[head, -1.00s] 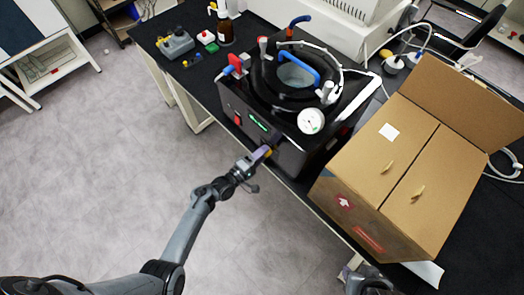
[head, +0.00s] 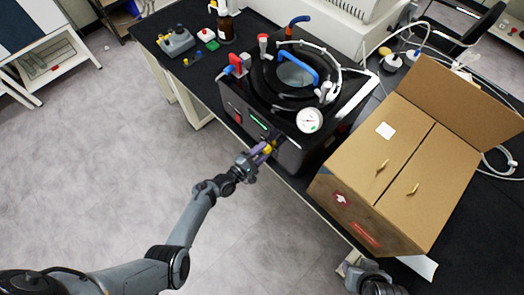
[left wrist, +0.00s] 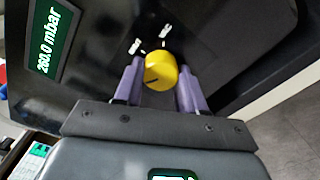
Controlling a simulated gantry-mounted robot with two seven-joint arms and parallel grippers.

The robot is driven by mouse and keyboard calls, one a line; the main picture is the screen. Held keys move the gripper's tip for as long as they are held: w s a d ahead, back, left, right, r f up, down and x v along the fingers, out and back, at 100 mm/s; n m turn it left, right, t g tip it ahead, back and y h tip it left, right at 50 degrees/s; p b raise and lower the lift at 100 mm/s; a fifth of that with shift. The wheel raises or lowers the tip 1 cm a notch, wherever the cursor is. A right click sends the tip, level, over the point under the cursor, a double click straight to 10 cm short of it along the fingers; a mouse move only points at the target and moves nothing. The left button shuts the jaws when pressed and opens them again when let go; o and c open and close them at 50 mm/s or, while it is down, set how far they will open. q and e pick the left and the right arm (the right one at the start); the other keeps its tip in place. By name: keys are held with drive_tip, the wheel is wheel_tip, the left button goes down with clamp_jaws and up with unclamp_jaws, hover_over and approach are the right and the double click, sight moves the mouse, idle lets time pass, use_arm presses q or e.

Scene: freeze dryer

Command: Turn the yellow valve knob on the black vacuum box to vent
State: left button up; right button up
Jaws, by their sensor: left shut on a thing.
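The black vacuum box (head: 290,148) stands at the front edge of the bench, with a round white gauge (head: 309,120) on its top front corner. The yellow valve knob (left wrist: 160,71) is on its front face, with a dark mark line on the knob and small white markings above it. My left gripper (left wrist: 158,90) is shut on the knob, its two purple fingers on either side of it; in the head view the knob (head: 268,149) shows small at the fingertips. The box's display (left wrist: 55,42) reads 260.0 mbar. My right gripper is not clearly in view.
A large cardboard box (head: 365,190) stands to the right of the vacuum box. A brown bottle (head: 225,28) and a grey device (head: 176,42) stand at the back left of the bench. The floor in front is clear.

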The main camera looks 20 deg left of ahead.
use_arm(q)
drive_tip(key=o, duration=1.1)
drive_tip(key=shift+c, duration=0.2)
drive_tip(key=shift+s+a, duration=0.15)
drive_tip(key=shift+s, duration=0.1)
drive_tip(key=p+v, duration=0.1)
drive_tip(key=v, duration=0.9)
drive_tip(key=shift+s, duration=0.1)
